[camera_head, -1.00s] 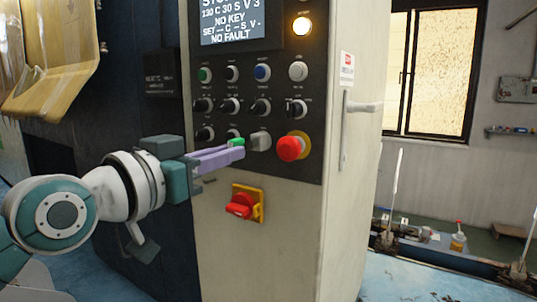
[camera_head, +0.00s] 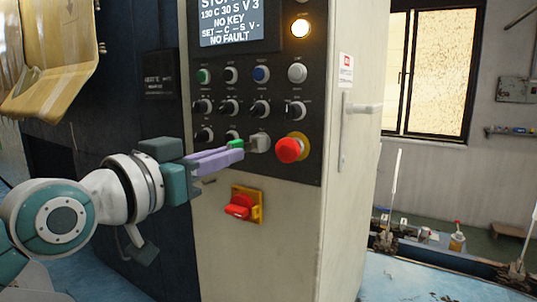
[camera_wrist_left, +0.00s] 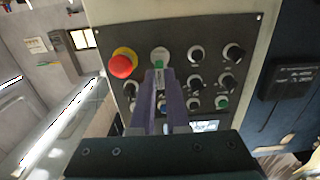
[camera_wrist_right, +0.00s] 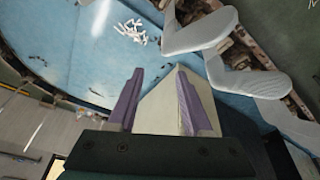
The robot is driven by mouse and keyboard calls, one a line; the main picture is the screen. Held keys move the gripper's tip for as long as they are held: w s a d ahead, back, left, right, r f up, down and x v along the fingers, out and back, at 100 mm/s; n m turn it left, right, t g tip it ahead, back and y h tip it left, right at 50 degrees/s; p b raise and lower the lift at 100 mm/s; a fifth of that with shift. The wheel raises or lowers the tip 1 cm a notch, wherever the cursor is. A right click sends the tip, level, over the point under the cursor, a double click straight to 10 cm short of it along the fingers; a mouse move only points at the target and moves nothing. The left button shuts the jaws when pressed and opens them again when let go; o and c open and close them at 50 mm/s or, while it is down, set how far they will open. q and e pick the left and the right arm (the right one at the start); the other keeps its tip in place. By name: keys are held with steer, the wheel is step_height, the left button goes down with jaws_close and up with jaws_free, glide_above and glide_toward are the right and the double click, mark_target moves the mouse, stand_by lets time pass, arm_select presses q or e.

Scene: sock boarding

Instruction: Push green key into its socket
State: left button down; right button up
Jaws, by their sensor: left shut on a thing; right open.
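My left gripper (camera_head: 240,153) is shut on the green key (camera_head: 236,144) in front of the black control panel. The key's green head sticks up at the lilac fingertips. The grey key socket (camera_head: 259,143) is just right of the key, beside the red stop button. In the left wrist view the fingers (camera_wrist_left: 161,76) point at the socket (camera_wrist_left: 160,54), with green showing at their tips. The key's front end is hidden, and I cannot tell whether it touches the socket. The screen (camera_head: 229,22) reads "NO KEY". My right gripper (camera_wrist_right: 158,98) is open, away from the panel.
The red stop button (camera_head: 289,150) sticks out right of the socket. Several knobs and buttons fill the panel above. A red and yellow rotary switch (camera_head: 241,206) is below the fingers. A door handle (camera_head: 362,108) projects from the cabinet's right part.

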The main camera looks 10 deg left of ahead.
stand_by(0.3)
arm_select(q)
steer(key=shift+b+x, duration=0.9)
steer(key=shift+x, duration=0.7)
steer(key=c, duration=0.8)
jaws_free()
steer(key=shift+c, duration=0.2)
steer(key=b+v, duration=0.2)
steer(key=v, duration=0.7)
steer(key=shift+s+a, duration=0.15)
steer(key=shift+s, duration=0.25)
